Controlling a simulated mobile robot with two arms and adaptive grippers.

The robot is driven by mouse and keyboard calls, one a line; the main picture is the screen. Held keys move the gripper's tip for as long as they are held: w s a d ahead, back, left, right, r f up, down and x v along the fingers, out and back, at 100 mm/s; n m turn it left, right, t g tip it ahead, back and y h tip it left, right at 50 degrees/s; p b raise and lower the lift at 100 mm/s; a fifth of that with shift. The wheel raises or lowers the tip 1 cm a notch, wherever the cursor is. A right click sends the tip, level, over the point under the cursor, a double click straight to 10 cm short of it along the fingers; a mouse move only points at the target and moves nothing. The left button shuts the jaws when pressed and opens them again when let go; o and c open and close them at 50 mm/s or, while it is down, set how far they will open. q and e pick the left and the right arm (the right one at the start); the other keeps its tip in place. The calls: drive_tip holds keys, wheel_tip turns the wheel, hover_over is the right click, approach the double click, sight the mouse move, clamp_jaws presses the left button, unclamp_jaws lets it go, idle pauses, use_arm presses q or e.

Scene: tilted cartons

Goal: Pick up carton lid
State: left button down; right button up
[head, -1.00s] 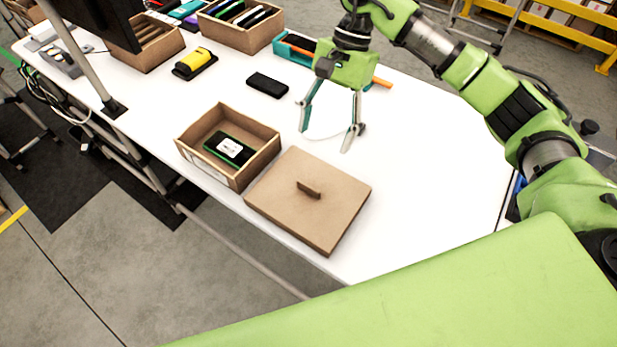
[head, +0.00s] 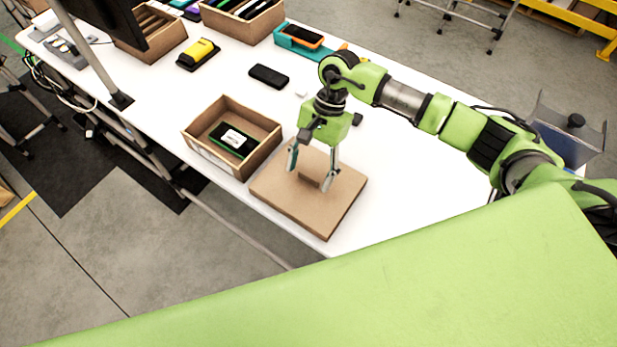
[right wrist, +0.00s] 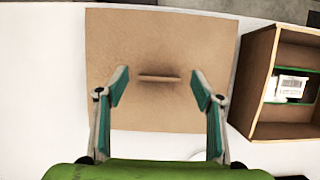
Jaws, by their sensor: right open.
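The carton lid (head: 318,211) is a flat brown square with a small raised handle bar (right wrist: 159,78) in its middle. It lies on the white table, beside the open carton (head: 262,158). The lid (right wrist: 140,32) also fills the middle of the right wrist view. My right gripper (head: 309,178) is over the lid, its two fingers open on either side of the handle, empty. In the right wrist view, the handle is between and slightly beyond the fingertips (right wrist: 159,82). I cannot tell how high the tips are above the lid. My left gripper is not in view.
The carton holds a dark device with a white label (head: 234,141). A black device (head: 268,76) and a yellow device (head: 199,53) lie farther back. More cartons and a teal tray (head: 308,53) stand at the back. The table right of the lid is clear.

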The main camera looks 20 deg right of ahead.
drive_tip(key=shift+f, duration=0.1)
drive_tip(key=c, duration=1.1)
drive_tip(key=shift+o, duration=0.2)
